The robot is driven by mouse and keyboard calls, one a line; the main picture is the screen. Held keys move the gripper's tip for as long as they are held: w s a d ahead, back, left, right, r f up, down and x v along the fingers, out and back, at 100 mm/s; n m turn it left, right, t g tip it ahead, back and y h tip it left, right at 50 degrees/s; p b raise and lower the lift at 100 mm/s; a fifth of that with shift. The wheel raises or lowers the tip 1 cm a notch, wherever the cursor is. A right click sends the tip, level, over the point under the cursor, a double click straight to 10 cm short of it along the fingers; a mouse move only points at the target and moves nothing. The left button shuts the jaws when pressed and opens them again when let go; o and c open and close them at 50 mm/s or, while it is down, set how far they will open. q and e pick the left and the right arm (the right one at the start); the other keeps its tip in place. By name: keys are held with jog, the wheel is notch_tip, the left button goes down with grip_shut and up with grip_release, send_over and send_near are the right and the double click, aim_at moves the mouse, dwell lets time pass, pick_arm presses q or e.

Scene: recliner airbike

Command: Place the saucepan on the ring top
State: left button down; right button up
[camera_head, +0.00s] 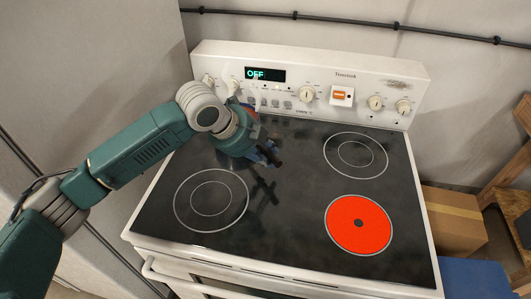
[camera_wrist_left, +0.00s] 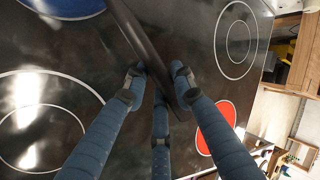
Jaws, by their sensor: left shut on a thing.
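The ring top (camera_head: 290,210) is the dark glass surface of a white stove, with circular rings marked on it. Its front right ring (camera_head: 359,224) glows red-orange. My left gripper (camera_head: 268,155) is over the back left part of the glass. In the left wrist view its fingers (camera_wrist_left: 158,82) are closed around the dark handle (camera_wrist_left: 140,38) of the saucepan. A blue round part of the saucepan (camera_wrist_left: 65,6) shows at the top edge of that view. My left arm hides most of the saucepan in the head view; whether it touches the glass cannot be told. My right gripper is not in view.
The stove's back panel (camera_head: 320,75) carries knobs, a red-orange switch (camera_head: 341,95) and a display reading OFF. The front left ring (camera_head: 211,200) and back right ring (camera_head: 355,156) are bare. A cardboard box (camera_head: 455,220) stands right of the stove.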

pick_arm(q)
jog(key=shift+w, duration=0.15)
jog(key=c, duration=1.8)
grip_release()
jog(key=shift+f, duration=0.2)
jog(key=o, duration=0.4)
jog(key=shift+c, duration=0.2)
jog(key=shift+s+r, duration=0.1)
jog(key=shift+s, duration=0.1)
jog(key=shift+r, duration=0.1)
jog(key=b+v, duration=0.1)
jog(key=v, duration=1)
jog(key=shift+s+a+r+b, duration=0.15)
jog(key=shift+s+r+b, duration=0.15)
jog(key=shift+b, duration=0.1)
jog(key=shift+w, duration=0.1)
